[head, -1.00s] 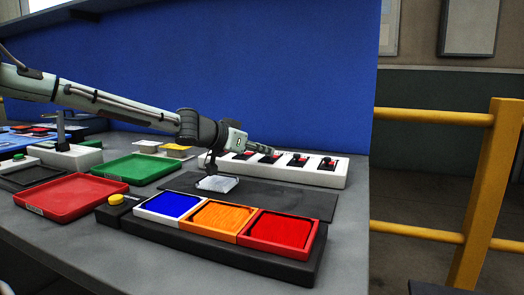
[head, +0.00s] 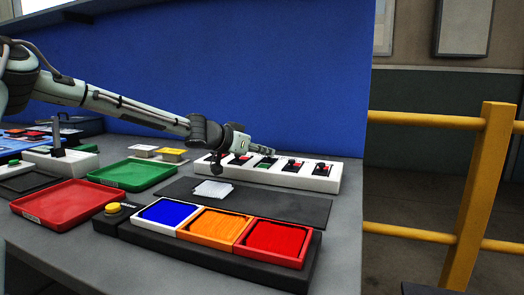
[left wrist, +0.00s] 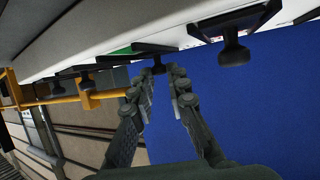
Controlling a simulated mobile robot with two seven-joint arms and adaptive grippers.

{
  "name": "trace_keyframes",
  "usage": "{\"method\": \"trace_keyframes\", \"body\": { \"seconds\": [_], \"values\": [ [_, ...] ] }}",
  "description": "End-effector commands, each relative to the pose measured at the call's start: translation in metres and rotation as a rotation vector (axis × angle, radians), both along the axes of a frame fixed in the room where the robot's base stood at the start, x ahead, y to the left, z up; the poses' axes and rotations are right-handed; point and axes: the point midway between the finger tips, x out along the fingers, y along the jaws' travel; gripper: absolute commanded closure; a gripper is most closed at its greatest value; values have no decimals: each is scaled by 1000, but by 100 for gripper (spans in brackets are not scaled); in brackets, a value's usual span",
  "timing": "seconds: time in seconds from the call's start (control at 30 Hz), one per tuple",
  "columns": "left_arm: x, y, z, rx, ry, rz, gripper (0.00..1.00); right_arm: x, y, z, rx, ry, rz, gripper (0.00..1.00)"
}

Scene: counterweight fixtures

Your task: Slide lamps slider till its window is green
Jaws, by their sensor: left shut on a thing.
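A white slider unit (head: 330,182) stands at the back of the table against the blue panel. It carries a row of several black slider knobs, each by a small window. One window (head: 265,163), just below my left fingertips, looks green; the others look red. Their labels are too small to read. My left gripper (head: 268,152) reaches over the unit from the left. In the left wrist view, its fingers (left wrist: 160,78) are shut on a slider knob (left wrist: 158,66), and a green patch (left wrist: 124,50) shows beside that knob. My right gripper is not in view.
In front lie a dark mat with a pale block (head: 212,190) and a black base with blue, orange and red trays (head: 270,262). A red tray (head: 70,222) and a green tray (head: 132,185) lie to the left. A yellow railing (head: 420,232) stands beyond the table's right edge.

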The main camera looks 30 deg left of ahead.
Motion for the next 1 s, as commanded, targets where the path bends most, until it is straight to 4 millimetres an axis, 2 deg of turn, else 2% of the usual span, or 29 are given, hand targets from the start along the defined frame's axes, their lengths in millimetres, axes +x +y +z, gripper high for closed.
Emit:
{"method": "trace_keyframes", "body": {
  "seconds": [0.03,0.07,0.2,0.63,0.77,1.0],
  "values": [
    [1,3,3,1,-5,6,100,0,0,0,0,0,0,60],
    [1,3,3,2,-5,6,82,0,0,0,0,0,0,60],
    [1,2,3,2,-4,6,65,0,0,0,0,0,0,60],
    [-5,2,6,1,-4,2,65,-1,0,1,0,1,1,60],
    [-19,4,13,1,-6,1,65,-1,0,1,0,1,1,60],
    [-56,10,29,2,-7,3,65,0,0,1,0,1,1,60]
  ]
}}
